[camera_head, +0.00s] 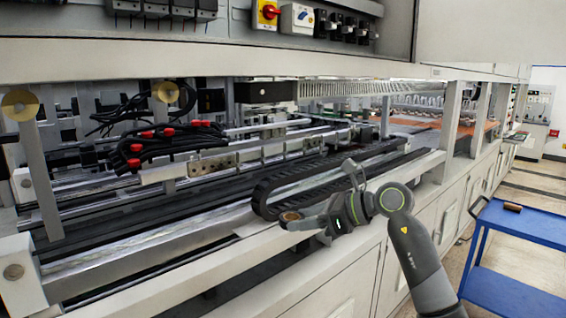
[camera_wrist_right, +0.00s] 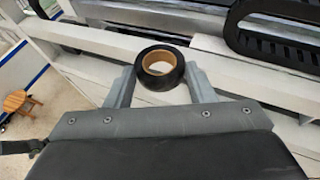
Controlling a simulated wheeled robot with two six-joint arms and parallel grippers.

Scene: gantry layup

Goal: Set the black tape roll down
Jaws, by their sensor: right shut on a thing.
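The black tape roll (camera_wrist_right: 160,69) has a tan core and sits between the two fingers of my right gripper (camera_wrist_right: 162,82) in the right wrist view. The fingers are shut on its sides. In the head view the roll (camera_head: 290,216) shows small at the tip of my right gripper (camera_head: 297,220), over the white front ledge of the machine (camera_head: 240,248). I cannot tell whether the roll touches the ledge. My left gripper is not in view.
A black cable chain (camera_head: 300,182) runs along the machine just behind the right gripper. A blue cart (camera_head: 520,222) with a small brown block (camera_head: 512,207) stands at the right. In the wrist view a wooden stool (camera_wrist_right: 18,103) stands on the floor at the left.

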